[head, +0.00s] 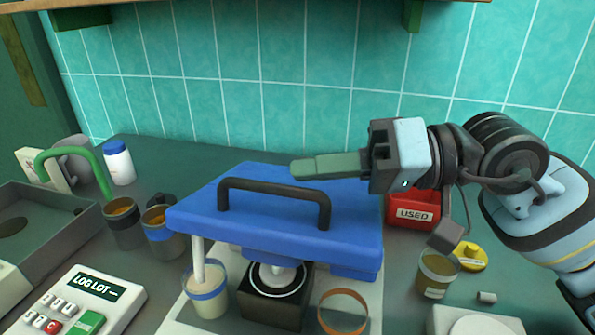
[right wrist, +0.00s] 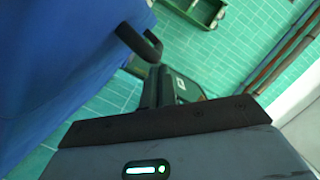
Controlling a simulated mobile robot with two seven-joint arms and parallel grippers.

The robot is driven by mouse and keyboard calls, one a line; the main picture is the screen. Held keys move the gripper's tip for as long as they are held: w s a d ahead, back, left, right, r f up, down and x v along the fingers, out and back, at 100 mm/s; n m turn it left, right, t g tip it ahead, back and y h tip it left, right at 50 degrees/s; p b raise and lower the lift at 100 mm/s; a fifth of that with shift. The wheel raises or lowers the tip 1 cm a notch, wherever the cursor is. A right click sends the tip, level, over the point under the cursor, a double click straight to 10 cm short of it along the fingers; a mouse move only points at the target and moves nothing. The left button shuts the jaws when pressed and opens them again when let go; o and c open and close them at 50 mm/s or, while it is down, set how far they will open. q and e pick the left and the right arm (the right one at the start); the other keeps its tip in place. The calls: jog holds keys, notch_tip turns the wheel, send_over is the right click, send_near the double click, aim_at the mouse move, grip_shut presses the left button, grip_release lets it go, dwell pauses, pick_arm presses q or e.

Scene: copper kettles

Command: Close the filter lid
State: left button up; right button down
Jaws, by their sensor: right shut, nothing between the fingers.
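The blue filter lid (head: 270,212) is a wide slab with a black arched handle (head: 275,190) on top. It is above a black block with a round opening (head: 275,305); I cannot tell how far apart they are. My right gripper (head: 297,169) comes in from the right, its green-grey fingers together and empty, over the lid's back part behind the handle. I cannot tell whether they touch the lid. In the right wrist view the lid (right wrist: 50,70) fills the left side, with its handle (right wrist: 140,43) near the fingers. My left gripper is out of view.
A blue-banded cup (head: 206,305) stands below the lid's front left, with a white rod going into it. A red USED bin (head: 415,213), an amber jar (head: 436,275) and a yellow lid (head: 470,256) lie right. Mugs (head: 122,225) and a keypad device (head: 80,305) stand left. Tiled wall behind.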

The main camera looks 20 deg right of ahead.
aim_at(347, 214)
jog(key=b+v, duration=0.1)
jog(key=v, duration=0.2)
jog(key=shift+d+f, duration=0.15)
jog(key=shift+d, duration=0.2)
jog(key=shift+s+d, duration=0.35)
jog(key=shift+d, duration=0.15)
jog(key=shift+s+d+r+b, duration=0.15)
jog(key=shift+d+r+b, duration=0.05)
jog(key=shift+r+b, duration=0.1)
